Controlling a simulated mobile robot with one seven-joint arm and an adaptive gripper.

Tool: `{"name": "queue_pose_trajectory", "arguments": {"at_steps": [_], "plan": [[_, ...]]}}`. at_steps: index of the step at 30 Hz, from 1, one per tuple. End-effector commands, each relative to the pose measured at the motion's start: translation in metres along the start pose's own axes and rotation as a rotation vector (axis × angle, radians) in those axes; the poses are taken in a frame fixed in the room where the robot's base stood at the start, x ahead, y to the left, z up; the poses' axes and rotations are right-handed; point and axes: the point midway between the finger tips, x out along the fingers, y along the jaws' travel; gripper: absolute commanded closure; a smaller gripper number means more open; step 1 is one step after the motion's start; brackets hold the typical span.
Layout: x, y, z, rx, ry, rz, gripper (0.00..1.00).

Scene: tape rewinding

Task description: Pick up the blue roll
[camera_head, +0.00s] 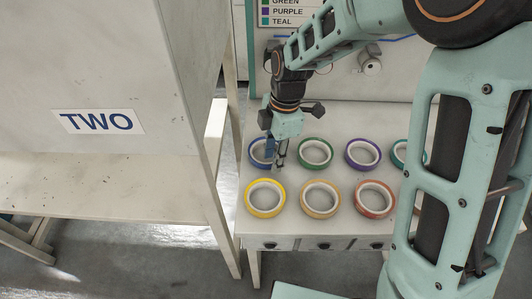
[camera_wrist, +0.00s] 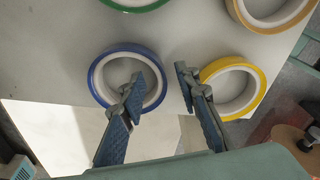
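The blue roll (camera_head: 254,152) lies flat on the white table at the left end of the back row, partly hidden by my gripper. In the wrist view the blue roll (camera_wrist: 95,82) is left of centre. My gripper (camera_head: 279,163) points down at the roll's right side. In the wrist view my gripper (camera_wrist: 158,80) is open, with one finger over the roll's inside and the other beyond its right rim. The roll's near right wall shows between the fingertips. I cannot tell how far the fingertips are above the table.
The yellow roll (camera_wrist: 259,85) is close to my right finger in the wrist view. Green (camera_head: 315,141), purple (camera_head: 363,142) and teal (camera_head: 397,151) rolls share the back row. Orange-tan (camera_head: 320,186) and red (camera_head: 374,188) rolls lie in front. A panel marked TWO (camera_head: 98,122) stands left.

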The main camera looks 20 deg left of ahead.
Motion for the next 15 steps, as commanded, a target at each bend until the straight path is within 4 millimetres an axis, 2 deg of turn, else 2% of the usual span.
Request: {"name": "queue_pose_trajectory", "arguments": {"at_steps": [3, 11, 15], "plan": [[0.0127, -0.0006, 0.0002, 0.000, 0.000, -0.001, 0.70], [0.0149, -0.0003, 0.0004, 0.001, 0.000, 0.001, 0.70], [0.0148, -0.0002, 0.0004, 0.001, 0.000, 0.001, 0.85]]}}
